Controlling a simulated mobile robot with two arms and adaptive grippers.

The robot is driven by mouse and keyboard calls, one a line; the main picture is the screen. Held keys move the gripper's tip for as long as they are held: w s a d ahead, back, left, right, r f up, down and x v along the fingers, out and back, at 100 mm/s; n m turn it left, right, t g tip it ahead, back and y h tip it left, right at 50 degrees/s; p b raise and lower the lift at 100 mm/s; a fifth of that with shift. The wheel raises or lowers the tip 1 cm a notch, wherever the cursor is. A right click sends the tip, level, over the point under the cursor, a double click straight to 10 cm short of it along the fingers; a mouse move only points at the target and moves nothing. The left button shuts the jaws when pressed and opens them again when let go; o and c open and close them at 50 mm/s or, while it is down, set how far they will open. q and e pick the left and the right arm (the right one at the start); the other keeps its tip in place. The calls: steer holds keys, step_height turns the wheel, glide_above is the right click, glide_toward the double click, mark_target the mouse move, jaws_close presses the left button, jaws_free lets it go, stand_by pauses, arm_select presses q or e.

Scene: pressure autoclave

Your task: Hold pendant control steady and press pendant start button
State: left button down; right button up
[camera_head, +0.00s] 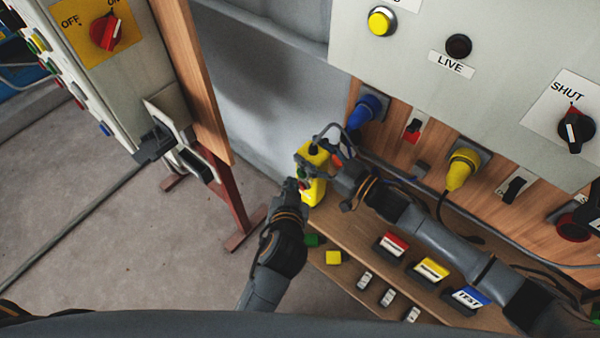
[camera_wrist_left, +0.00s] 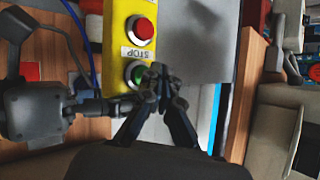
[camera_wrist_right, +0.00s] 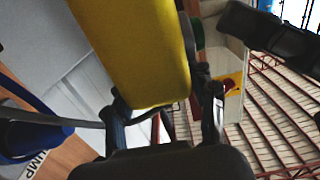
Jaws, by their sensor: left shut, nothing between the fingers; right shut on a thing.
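The pendant control (camera_head: 315,190) is a yellow box hanging upright by the wooden bench in the head view. In the left wrist view it has a red button (camera_wrist_left: 141,29), a "STOP" label (camera_wrist_left: 135,53) and a green button (camera_wrist_left: 136,74). My right gripper (camera_head: 318,163) is shut on the pendant; the right wrist view shows its fingers around the yellow body (camera_wrist_right: 135,50). My left gripper (camera_head: 299,185) is shut and empty, with its fingertips (camera_wrist_left: 157,76) at the right edge of the green button, partly hiding it. I cannot tell whether they touch it.
A blue plug (camera_head: 367,109) and a yellow plug (camera_head: 461,168) sit on the wooden panel to the right. The bench holds red, yellow and blue labelled blocks (camera_head: 431,270). A cabinet with a red rotary switch (camera_head: 107,33) stands left. Open floor (camera_head: 120,220) lies left of the bench.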

arm_select(q)
steer(key=shift+w, duration=0.1)
stand_by(0.7)
steer(key=shift+w+d, duration=0.25)
steer(key=shift+w, duration=0.05)
steer(key=shift+w+d, duration=0.15)
steer(key=shift+w, duration=0.05)
stand_by(0.6)
steer(key=shift+w+d+r, duration=0.15)
steer(key=shift+w+d, duration=0.1)
steer(key=shift+w, duration=0.2)
stand_by(0.7)
steer(key=shift+s+a+r, duration=0.1)
steer(key=shift+s+a, duration=0.05)
steer(key=shift+s, duration=0.35)
steer(key=shift+s+a+r, duration=0.1)
steer(key=shift+s+a, duration=0.05)
steer(key=shift+s, duration=0.35)
steer(key=shift+f, duration=0.1)
